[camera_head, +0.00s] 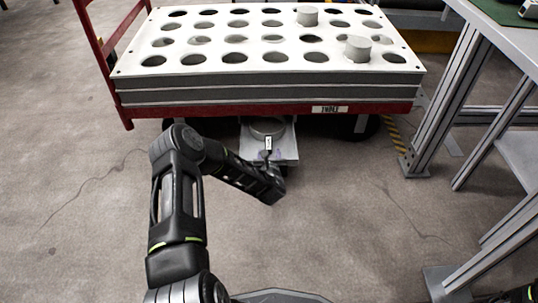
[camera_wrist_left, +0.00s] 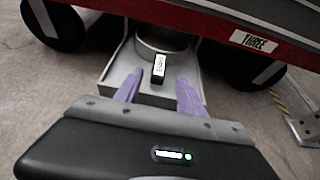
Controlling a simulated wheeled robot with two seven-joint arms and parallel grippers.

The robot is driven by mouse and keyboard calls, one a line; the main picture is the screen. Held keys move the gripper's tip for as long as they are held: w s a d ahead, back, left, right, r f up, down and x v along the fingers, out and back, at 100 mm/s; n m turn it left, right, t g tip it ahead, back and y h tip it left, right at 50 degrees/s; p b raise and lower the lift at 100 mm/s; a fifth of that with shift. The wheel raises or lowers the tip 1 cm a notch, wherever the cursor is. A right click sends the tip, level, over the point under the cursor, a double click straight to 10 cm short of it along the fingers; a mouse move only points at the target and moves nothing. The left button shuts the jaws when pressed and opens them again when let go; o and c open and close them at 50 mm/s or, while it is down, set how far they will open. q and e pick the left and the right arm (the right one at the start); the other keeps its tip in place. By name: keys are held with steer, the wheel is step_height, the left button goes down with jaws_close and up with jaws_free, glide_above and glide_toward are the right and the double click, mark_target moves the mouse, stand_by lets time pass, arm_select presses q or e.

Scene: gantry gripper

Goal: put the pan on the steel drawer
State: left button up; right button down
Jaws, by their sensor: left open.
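The pan is a round grey dish with a dark handle bearing a white label. It shows in the head view (camera_head: 268,126) below the cart's front edge and in the left wrist view (camera_wrist_left: 161,46). It appears to sit in the grey steel drawer (camera_head: 287,151), whose tray also shows in the left wrist view (camera_wrist_left: 118,68). My left gripper (camera_wrist_left: 158,90) is open, its two purple fingers spread over the drawer's near part. The pan's handle points toward the gap between the fingers, and I see no grip on it. The pan's far side is hidden under the cart. My right gripper is out of view.
A red cart (camera_head: 240,112) carries a thick white block with rows of holes (camera_head: 225,45) and two grey cylinders (camera_head: 358,48). It overhangs the drawer. A metal table frame (camera_head: 440,100) stands at the right. The carpet in front is clear.

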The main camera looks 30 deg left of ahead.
arm_select(q)
steer(key=s+d+f+m+g+h, duration=0.1)
steer(key=s+d+f+m+h, duration=0.15)
steer(key=d+m, duration=0.5)
steer(key=s+d+f+m+h, duration=0.1)
steer(key=s+d+m+h, duration=0.2)
steer(key=d+m, duration=0.4)
steer(key=s+d+f+m+g+h, duration=0.1)
steer(key=s+d+f+m+h, duration=0.15)
steer(key=d+m, duration=0.5)
steer(key=s+d+m+g+h, duration=0.1)
steer(key=s+d+m+g, duration=0.2)
steer(key=s+d+m, duration=0.3)
steer(key=s+d+m+g+h, duration=0.2)
steer(key=s+d+m+g, duration=0.2)
steer(key=s+m, duration=0.8)
steer(key=s+d, duration=0.2)
steer(key=s, duration=0.4)
steer(key=shift+f+m+h, duration=0.3)
steer(key=shift+f, duration=0.05)
steer(key=shift+c, duration=0.4)
